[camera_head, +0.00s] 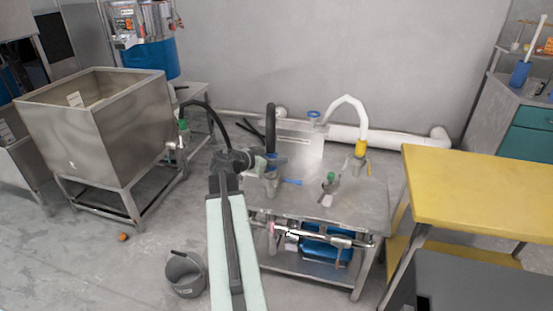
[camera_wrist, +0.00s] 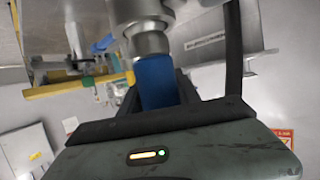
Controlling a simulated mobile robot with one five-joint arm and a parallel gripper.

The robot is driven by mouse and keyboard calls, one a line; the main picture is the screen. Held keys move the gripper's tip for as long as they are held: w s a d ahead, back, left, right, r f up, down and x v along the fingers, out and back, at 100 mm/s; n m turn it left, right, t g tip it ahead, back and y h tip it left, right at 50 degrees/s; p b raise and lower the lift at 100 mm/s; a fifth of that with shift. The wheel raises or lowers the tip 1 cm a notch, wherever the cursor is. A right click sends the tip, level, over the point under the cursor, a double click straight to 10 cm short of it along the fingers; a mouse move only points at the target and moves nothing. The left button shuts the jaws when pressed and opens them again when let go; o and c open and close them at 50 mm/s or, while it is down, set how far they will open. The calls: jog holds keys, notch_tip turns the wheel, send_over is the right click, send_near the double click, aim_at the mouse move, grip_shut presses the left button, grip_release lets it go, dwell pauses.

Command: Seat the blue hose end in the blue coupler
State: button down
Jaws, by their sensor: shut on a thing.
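The black hose (camera_head: 270,118) with the blue hose end (camera_head: 271,160) stands upright over the metal table. My gripper (camera_head: 260,161) is shut around the blue end from the left. In the wrist view the blue end (camera_wrist: 157,80) sits between my dark fingers and meets a grey metal fitting (camera_wrist: 150,42). The blue coupler (camera_head: 271,182), a grey fitting with blue levers, is directly below the hose end in the head view. My gripper partly hides the joint, so I cannot tell how deep the end sits.
A yellow table (camera_head: 480,190) is at the right. A steel bin (camera_head: 115,130) and a grey bucket (camera_head: 186,275) are left of my arm.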

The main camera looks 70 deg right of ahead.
jog(key=shift+f+b, duration=1)
jog(key=shift+f, duration=0.1)
jog(key=c, duration=0.8)
grip_release()
jog(key=p+v, duration=0.2)
jog(key=v, duration=0.5)
jog(key=shift+w+a+r+p, duration=0.15)
jog(key=shift+a+r+p, duration=0.05)
jog(key=shift+a+p, duration=0.15)
jog(key=shift+d, duration=0.1)
